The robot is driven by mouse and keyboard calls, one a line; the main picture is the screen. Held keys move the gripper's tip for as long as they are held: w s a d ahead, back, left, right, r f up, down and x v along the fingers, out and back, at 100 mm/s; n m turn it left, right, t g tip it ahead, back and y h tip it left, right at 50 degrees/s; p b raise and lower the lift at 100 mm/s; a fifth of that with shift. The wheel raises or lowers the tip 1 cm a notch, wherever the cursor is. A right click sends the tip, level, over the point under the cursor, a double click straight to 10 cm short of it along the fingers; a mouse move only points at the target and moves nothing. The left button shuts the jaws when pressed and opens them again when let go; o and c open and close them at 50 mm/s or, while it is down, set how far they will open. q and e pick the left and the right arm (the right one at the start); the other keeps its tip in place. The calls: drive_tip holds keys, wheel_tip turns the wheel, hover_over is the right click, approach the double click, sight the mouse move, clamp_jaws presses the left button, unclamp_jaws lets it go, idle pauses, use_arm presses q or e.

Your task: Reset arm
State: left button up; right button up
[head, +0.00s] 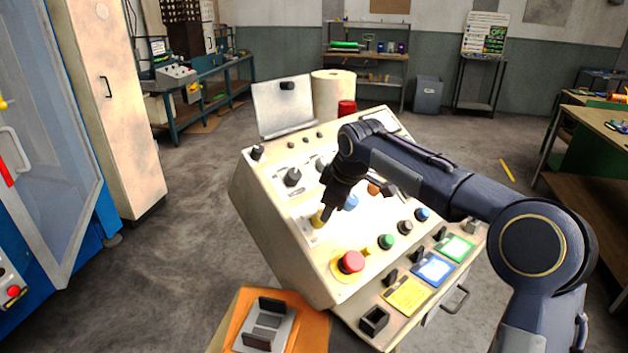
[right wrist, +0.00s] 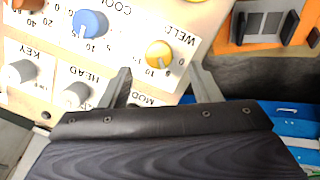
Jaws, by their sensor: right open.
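My right arm comes in from the right in the head view and reaches over a slanted cream control console (head: 265,215). My right gripper (head: 326,214) points down at the panel, close to a yellow knob (head: 317,220). In the right wrist view the right gripper (right wrist: 163,84) is open, its two fingers apart with nothing between the tips. The yellow knob (right wrist: 158,55), beside the lettering "WELD", shows just beyond the gap between the fingers. I cannot tell whether a finger touches the panel. My left gripper is not in view.
A red mushroom button (head: 351,262) and several knobs and buttons crowd the panel. An orange stand with a grey fixture (head: 267,328) is at the front. A blue machine (head: 50,180) and a cream cabinet (head: 108,100) stand left. A workbench (head: 600,122) is right. Open floor lies behind.

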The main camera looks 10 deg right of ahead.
drive_tip(key=s+d+r+m, duration=0.1)
drive_tip(key=s+d+m, duration=0.25)
drive_tip(key=s, duration=0.65)
drive_tip(key=s+d+r+m, duration=0.1)
drive_tip(key=s+d+m, duration=0.25)
drive_tip(key=s, duration=0.75)
drive_tip(key=s+f+m+y, duration=0.1)
drive_tip(key=s+f+m, duration=0.2)
drive_tip(key=s+f, duration=0.2)
drive_tip(key=s+a+f+m+y, duration=0.1)
drive_tip(key=s+f+m, duration=0.2)
drive_tip(key=s, duration=0.9)
drive_tip(key=shift+s+f+m+t, duration=0.3)
drive_tip(key=shift+f+m, duration=0.1)
drive_tip(key=shift+f, duration=0.45)
